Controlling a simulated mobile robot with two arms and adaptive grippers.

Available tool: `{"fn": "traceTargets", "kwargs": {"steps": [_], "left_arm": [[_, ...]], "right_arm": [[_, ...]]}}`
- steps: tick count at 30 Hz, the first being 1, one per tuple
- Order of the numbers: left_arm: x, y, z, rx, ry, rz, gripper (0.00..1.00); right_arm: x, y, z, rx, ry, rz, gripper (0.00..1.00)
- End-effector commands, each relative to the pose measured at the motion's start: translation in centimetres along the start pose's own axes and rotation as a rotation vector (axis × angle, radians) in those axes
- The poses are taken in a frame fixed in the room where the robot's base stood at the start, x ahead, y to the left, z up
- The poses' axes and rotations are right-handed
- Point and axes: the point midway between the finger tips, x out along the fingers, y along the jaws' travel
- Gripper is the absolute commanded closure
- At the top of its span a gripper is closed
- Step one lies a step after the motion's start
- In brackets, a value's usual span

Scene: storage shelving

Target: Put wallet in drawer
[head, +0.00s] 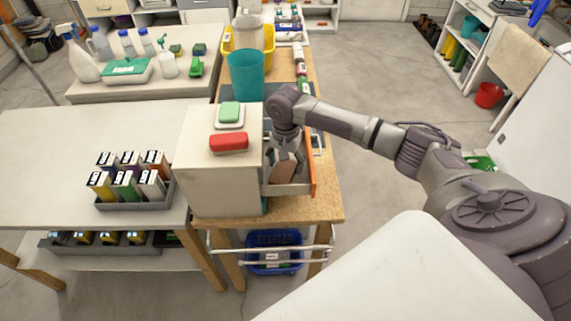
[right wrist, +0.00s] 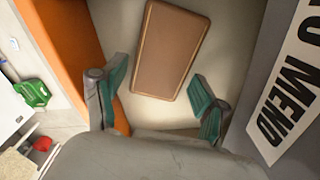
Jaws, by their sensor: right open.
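The brown wallet (right wrist: 170,48) lies flat on the pale bottom of the open drawer (right wrist: 140,110) in the right wrist view. In the head view the wallet (head: 284,171) shows in the drawer, partly hidden by my gripper. The drawer, with an orange front (head: 312,165), sticks out from the right side of a white cabinet (head: 222,180). My right gripper (right wrist: 158,100) is open in or just over the drawer, its green-padded fingers apart near one end of the wallet. In the head view my right gripper (head: 282,160) points down into the drawer. My left gripper is not in view.
A grey tray (head: 135,195) of several cartons is on the table at left. A blue basket (head: 273,262) is below.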

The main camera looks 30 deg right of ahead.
Motion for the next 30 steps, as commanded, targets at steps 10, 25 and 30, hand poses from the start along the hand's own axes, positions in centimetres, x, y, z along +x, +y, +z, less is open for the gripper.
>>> {"fn": "traceTargets", "kwargs": {"steps": [10,25,30], "left_arm": [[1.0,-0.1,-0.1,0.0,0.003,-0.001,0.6],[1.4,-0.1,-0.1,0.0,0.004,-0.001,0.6],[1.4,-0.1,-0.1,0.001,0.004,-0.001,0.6]], "right_arm": [[-7.1,-0.1,-0.1,-0.001,0.002,-0.005,0.28],[-11.5,0.0,0.0,0.001,-0.001,0.0,0.28],[-11.4,0.0,0.0,0.0,-0.001,-0.001,0.28]]}}
